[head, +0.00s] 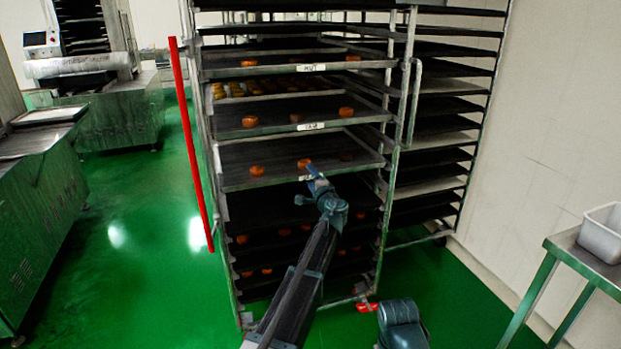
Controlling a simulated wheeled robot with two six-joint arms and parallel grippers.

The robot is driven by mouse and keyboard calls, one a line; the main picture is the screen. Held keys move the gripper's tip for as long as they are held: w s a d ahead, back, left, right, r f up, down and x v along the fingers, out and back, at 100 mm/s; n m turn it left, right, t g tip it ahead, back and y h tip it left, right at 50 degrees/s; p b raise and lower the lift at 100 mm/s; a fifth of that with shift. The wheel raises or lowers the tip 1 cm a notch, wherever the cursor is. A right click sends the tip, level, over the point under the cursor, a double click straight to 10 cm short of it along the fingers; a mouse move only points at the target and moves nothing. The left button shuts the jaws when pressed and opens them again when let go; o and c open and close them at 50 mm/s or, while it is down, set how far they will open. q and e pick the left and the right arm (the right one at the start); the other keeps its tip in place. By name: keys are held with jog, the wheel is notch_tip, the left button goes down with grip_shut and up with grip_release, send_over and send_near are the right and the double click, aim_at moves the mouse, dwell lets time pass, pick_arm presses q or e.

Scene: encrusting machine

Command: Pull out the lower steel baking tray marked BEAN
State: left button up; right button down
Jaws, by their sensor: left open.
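A tall steel rack holds dark baking trays with a few orange-brown round pieces on them. The upper labelled tray (270,70) has a white tag that seems to read NUT. The tray below it (275,130) has a white tag too small to read surely. A lower tray (240,180) sits under these, jutting a little forward. My left gripper (312,176) is open at the front edge of this lower tray and covers part of it. Any tag there is hidden, and I cannot tell if the fingers touch the rim.
A red bar (190,140) stands along the rack's left side. A second tray rack (440,130) stands behind, to the right. A steel table (590,258) with a white bin (603,232) is at right. Machines (110,110) stand left; the green floor between is clear.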

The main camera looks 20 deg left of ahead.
pick_arm(q)
grip_shut()
dwell(1.4)
